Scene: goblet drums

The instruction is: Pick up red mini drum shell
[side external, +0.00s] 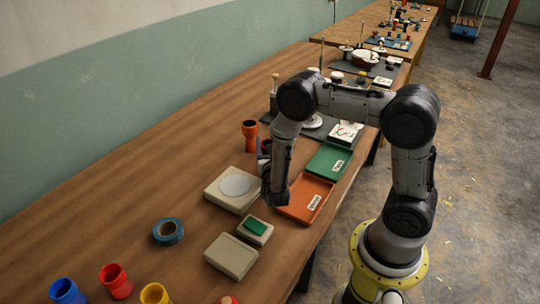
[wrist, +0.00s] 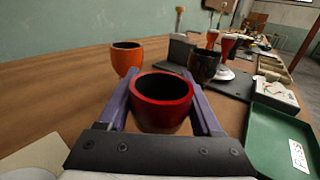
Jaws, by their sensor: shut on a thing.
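The red mini drum shell (wrist: 162,112) is upright between the purple fingers of my gripper (wrist: 162,100) in the wrist view. Its dark hollow opening faces up. My gripper is shut on it, with one finger along each side. In the side view my gripper (side external: 263,150) is mostly hidden behind my own arm, and the held shell cannot be made out there. Another red cup-shaped shell (side external: 115,281) stands at the near left of the table, between a blue one (side external: 67,291) and a yellow one (side external: 154,294).
An orange goblet shell (wrist: 126,58) stands just beyond my gripper on the left; a dark one (wrist: 204,66) stands beyond on the right. A green tray (wrist: 265,140) is at right. An orange tray (side external: 302,212), scale (side external: 217,194) and blue tape roll (side external: 168,231) lie on the table.

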